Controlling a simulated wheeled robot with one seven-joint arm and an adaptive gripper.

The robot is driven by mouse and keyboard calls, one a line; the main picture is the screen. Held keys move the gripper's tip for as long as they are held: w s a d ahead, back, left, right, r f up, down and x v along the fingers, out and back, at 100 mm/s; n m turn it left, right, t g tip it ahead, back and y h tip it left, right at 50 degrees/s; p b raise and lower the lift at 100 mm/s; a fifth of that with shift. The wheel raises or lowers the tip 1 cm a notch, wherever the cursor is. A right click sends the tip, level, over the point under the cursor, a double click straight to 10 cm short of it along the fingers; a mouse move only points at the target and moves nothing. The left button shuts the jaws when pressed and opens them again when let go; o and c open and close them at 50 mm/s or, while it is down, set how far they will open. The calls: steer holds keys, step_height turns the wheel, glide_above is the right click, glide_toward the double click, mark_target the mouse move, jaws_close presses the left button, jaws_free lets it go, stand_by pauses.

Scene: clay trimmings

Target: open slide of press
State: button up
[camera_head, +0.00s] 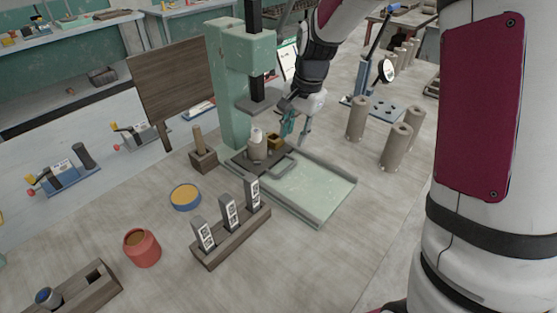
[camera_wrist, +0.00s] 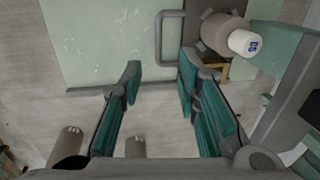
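The green press (camera_head: 229,95) has a dark ram (camera_head: 257,88) above a flat bed (camera_head: 312,190) with raised side rails. Its dark slide (camera_head: 238,164) sits at the press end of the bed, under the ram, with a pale cylinder (camera_head: 257,150) on it. A grey U-shaped handle (camera_head: 284,167) sticks out from the slide over the bare bed. It also shows in the wrist view (camera_wrist: 159,38), beyond the fingertips and apart from them. My gripper (camera_head: 296,129) is above the far side of the press bed. In the wrist view my gripper (camera_wrist: 160,68) is open and empty.
A brassy block (camera_head: 276,142) is beside the cylinder. Several grey-brown cylinders (camera_head: 396,147) stand right of the press.

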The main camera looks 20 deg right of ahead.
mark_target(286, 169)
steer(key=f, duration=0.4)
steer(key=w+f, duration=0.1)
steer(key=f, duration=0.3)
steer(key=a+f, duration=0.1)
steer(key=f, duration=0.3)
steer(key=shift+w+a+f, duration=0.1)
steer(key=shift+w+f, duration=0.2)
steer(key=shift+w, duration=0.1)
jaws_close()
